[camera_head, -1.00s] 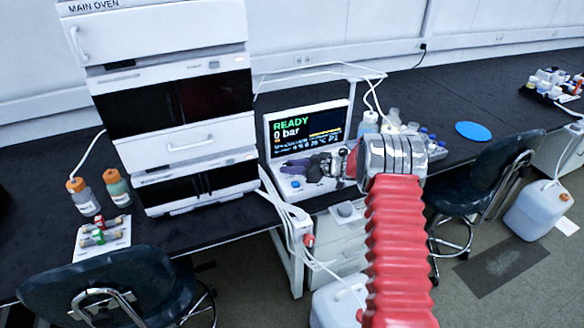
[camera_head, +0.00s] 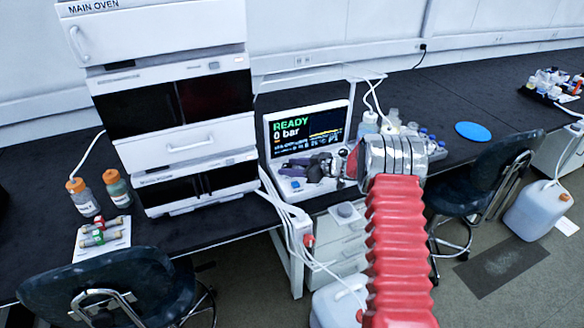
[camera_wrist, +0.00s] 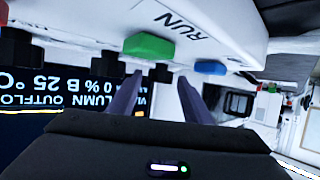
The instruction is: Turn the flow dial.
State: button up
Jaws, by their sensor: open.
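The white console (camera_head: 310,113) stands on the bench with a lit screen (camera_head: 305,130) reading READY and 0 bar. My gripper (camera_head: 295,167) is low in front of the screen, over the console's control strip. In the wrist view, which is upside down, the purple fingers of my gripper (camera_wrist: 158,98) are apart and empty. A black knob (camera_wrist: 160,72) shows beyond the gap between them, and another black knob (camera_wrist: 108,65) is just left. I cannot read which knob is the flow dial. I cannot tell whether the fingers touch a knob.
A green button (camera_wrist: 150,46) beside the word RUN and a blue button (camera_wrist: 210,67) sit close to the fingers. The oven stack (camera_head: 185,140) stands left of the console. Small bottles (camera_head: 392,122) stand to its right. A blue disc (camera_head: 473,131) lies on the bench farther right.

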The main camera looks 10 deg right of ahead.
jog(key=v, duration=1.3)
jog(key=shift+s+d+r, duration=0.1)
jog(key=shift+s+d, duration=0.05)
jog(key=shift+d, duration=0.15)
